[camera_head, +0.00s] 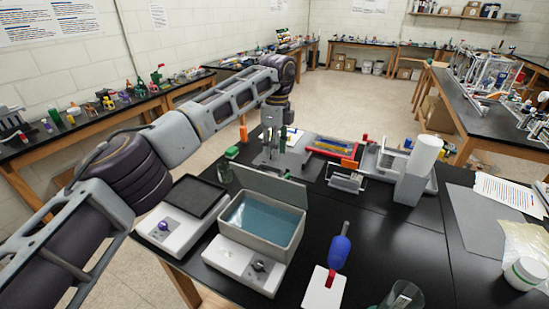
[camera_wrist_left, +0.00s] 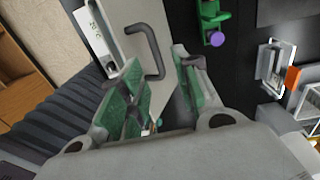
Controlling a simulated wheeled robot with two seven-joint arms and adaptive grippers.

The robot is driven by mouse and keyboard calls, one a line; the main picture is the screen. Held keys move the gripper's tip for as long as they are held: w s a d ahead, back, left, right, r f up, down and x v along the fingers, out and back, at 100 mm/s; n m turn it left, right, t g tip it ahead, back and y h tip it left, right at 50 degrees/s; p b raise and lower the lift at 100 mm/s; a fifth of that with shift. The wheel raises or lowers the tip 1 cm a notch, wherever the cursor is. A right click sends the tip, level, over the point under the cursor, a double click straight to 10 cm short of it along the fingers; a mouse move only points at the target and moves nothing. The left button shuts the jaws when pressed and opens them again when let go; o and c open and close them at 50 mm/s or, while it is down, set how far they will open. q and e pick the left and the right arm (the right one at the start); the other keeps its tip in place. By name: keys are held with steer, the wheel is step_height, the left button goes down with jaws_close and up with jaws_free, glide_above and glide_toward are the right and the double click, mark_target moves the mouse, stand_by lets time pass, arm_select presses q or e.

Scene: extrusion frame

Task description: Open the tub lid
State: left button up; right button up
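The tub (camera_head: 256,243) is a grey box with blue water inside, near the middle of the bench. Its lid (camera_head: 262,182) is a flat grey panel standing raised along the tub's far edge, so the water shows. In the left wrist view the grey lid (camera_wrist_left: 124,42) carries a dark bent handle (camera_wrist_left: 158,50). My left gripper (camera_head: 277,158) is just beyond the raised lid. Its green-padded fingers (camera_wrist_left: 158,88) are spread apart, with the handle ahead of them; I cannot tell whether they touch the lid. My right gripper is not in view.
A hotplate with a black top (camera_head: 193,195) stands left of the tub. A green-capped bottle (camera_head: 225,166) is close by on the left. Black bench (camera_head: 390,250) is clear further right.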

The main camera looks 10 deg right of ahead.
arm_select(q)
step_height(320, 180, up, 6)
steer(key=shift+w+d, duration=0.15)
stand_by(0.3)
stand_by(0.4)
